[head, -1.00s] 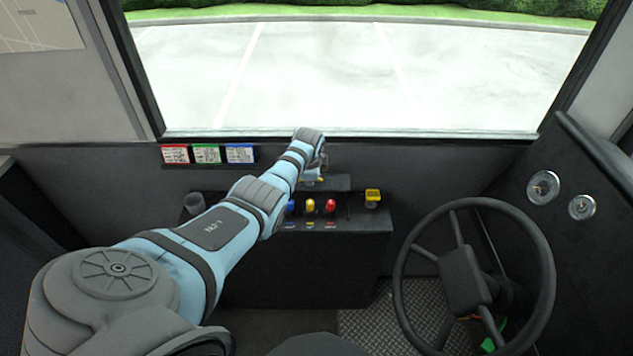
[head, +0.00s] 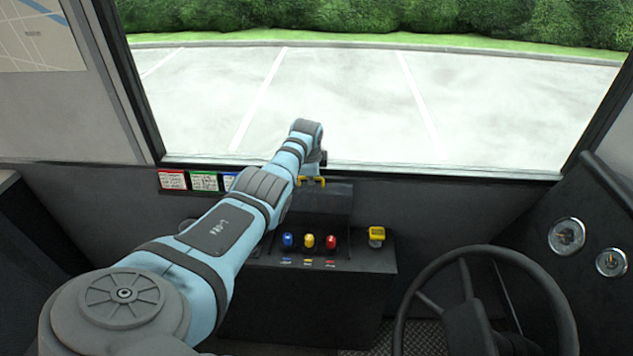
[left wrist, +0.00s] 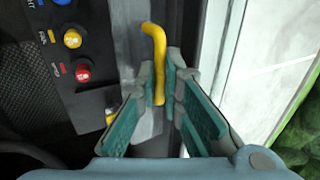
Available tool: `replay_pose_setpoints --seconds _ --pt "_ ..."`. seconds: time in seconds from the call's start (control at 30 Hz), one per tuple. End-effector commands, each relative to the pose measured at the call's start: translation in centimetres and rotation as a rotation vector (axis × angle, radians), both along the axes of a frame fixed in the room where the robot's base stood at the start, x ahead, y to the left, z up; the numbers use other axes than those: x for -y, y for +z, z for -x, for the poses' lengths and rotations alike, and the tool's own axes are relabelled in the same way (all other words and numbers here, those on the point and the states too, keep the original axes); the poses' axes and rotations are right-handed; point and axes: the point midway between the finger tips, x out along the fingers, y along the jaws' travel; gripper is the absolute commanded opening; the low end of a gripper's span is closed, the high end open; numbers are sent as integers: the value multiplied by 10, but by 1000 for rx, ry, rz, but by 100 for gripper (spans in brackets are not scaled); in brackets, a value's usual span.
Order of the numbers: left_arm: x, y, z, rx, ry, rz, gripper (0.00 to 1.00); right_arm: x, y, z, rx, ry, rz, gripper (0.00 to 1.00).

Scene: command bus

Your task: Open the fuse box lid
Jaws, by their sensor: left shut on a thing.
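The fuse box lid (head: 330,204) is a dark panel at the back of the console in the head view. It stands tilted up, with a yellow handle (head: 313,181) along its upper edge. My left gripper (head: 320,163) is at this handle, mostly hidden behind its own wrist. In the left wrist view, the teal-padded fingers of my left gripper (left wrist: 165,78) are shut on the yellow handle (left wrist: 155,45), which runs between them. The inside of the fuse box cannot be made out. My right gripper is not in view.
Blue (head: 287,240), yellow (head: 309,241) and red (head: 331,242) knobs stand on the console in front of the lid. A yellow-topped switch (head: 377,234) is to their right. The steering wheel (head: 405,305) is at lower right. The windshield is close behind the lid.

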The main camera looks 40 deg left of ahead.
Motion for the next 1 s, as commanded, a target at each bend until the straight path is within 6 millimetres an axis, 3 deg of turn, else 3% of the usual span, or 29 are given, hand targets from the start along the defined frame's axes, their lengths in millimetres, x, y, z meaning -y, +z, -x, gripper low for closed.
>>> replay_pose_setpoints --seconds 0.47,0.5,0.6,1.0 --pt "3 1 -5 -4 -8 -5 0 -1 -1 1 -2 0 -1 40" --pt "3 1 -5 -3 -9 -6 11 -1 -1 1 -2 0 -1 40" --pt "3 1 -6 -3 -10 -5 27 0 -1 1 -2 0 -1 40" --pt "4 2 -6 -1 -10 -4 27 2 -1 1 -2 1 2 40"
